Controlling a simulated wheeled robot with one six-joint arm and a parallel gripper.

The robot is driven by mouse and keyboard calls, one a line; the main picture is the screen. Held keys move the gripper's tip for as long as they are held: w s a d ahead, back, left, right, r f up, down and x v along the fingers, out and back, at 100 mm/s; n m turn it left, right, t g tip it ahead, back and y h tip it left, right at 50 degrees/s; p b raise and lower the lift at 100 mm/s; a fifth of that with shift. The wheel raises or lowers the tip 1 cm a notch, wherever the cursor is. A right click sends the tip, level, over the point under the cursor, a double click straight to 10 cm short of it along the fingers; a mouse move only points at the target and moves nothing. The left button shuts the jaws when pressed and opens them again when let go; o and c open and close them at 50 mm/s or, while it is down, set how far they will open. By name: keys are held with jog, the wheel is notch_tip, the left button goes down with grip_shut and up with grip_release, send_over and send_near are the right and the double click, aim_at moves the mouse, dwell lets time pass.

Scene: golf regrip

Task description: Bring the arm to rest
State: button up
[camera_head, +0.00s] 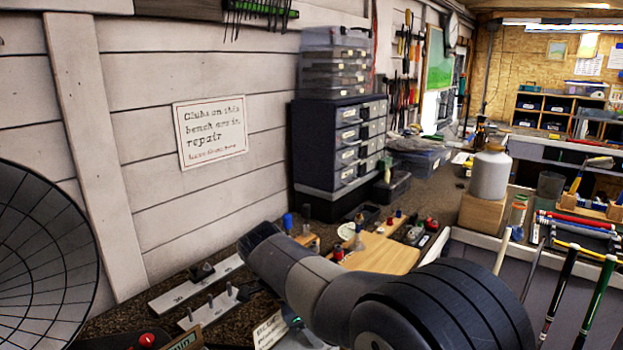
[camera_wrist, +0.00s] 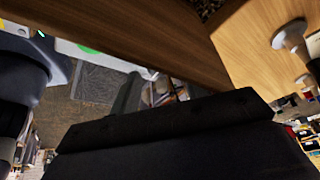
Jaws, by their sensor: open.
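My arm reaches in from the lower right of the head view, and its grey forearm extends over the bench toward the upper left. My gripper (camera_wrist: 170,125) shows in the wrist view as a dark block filling the lower middle. It is open, and I see nothing held in it. Its fingertips are not clearly visible. The head view does not show the gripper clearly, as my arm covers that part of the bench.
A wooden board (camera_head: 385,254) with small items lies beyond my forearm. Metal plates with pegs (camera_head: 208,308) lie to its left. A drawer cabinet (camera_head: 340,145) stands against the wall. A white jar (camera_head: 490,175) and golf clubs (camera_head: 597,300) are at right.

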jog(key=shift+s+a+n, duration=0.25)
jog(key=shift+a+n, duration=0.1)
jog(key=shift+n, duration=0.15)
jog(key=shift+d+n+t, duration=0.2)
jog(key=shift+n+t, duration=0.3)
jog(key=shift+n, duration=0.4)
jog(key=n+t, duration=0.1)
jog(key=n, duration=0.2)
jog(key=shift+s+r+y, duration=0.1)
jog(key=shift+y, duration=0.3)
jog(key=n, duration=0.2)
jog(key=n+y, duration=0.1)
jog(key=n, duration=0.1)
jog(key=n+t+y+p, duration=0.1)
jog(key=n, duration=0.1)
jog(key=shift+s+d, duration=0.15)
jog(key=shift+d, duration=0.15)
jog(key=shift+d+n+t+y+p, duration=0.15)
jog(key=shift+n+y+p, duration=0.35)
jog(key=shift+n, duration=0.95)
jog(key=shift+d+n+t+y+p, duration=0.2)
jog(key=shift+n+y, duration=0.4)
jog(key=shift+n, duration=0.85)
jog(key=shift+d+n+g+y, duration=0.1)
jog(key=shift+n+g+y, duration=0.35)
jog(key=shift+n, duration=1.1)
jog(key=shift+n+g+y, duration=0.2)
jog(key=shift+n+y, duration=0.45)
jog(key=shift+n, duration=0.9)
jog(key=shift+d, duration=0.1)
